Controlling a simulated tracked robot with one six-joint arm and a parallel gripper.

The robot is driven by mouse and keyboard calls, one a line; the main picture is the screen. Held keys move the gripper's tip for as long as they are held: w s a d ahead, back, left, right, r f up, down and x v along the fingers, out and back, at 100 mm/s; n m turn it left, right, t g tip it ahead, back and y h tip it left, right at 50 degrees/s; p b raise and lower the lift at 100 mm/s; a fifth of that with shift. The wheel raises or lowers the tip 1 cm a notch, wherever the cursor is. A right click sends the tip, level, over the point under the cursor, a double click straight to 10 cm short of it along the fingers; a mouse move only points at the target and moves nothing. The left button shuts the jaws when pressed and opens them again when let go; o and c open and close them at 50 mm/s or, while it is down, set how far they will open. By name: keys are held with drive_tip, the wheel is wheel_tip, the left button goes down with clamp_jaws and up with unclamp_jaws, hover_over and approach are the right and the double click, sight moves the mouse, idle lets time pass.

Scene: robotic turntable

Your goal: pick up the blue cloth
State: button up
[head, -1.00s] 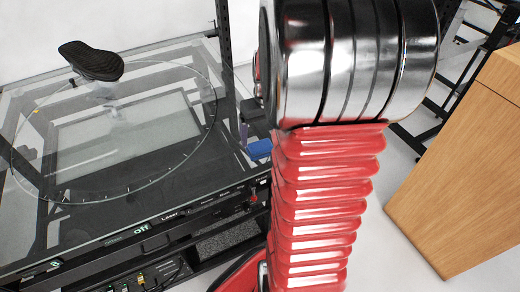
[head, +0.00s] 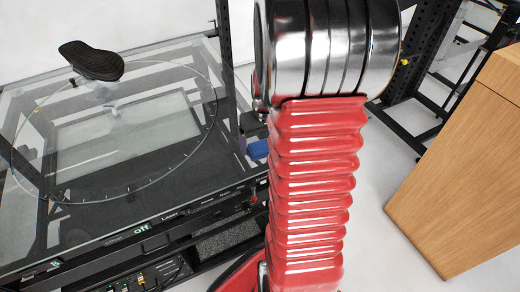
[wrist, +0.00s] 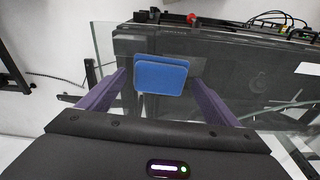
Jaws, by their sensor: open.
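The blue cloth (wrist: 160,78) is a small blue folded-looking pad near the glass edge in the wrist view. In the head view the cloth (head: 258,150) shows at the right end of the turntable's glass top, partly hidden behind my arm. My gripper (wrist: 158,84) is open, its two purple fingers spread on the left and right of the cloth in the wrist view. Both fingers look apart from the cloth. The height of the fingers above it cannot be told. In the head view my arm hides most of the gripper.
A black upright post (head: 223,45) rises close behind the cloth. A red knob (wrist: 191,18) and cables are beyond the cloth. A wooden box (head: 460,170) stands on the right.

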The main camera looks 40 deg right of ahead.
drive_tip(key=shift+c, duration=0.7)
drive_tip(key=c, duration=0.8)
drive_tip(key=shift+r, duration=0.15)
wheel_tip(320, 180, up, 10)
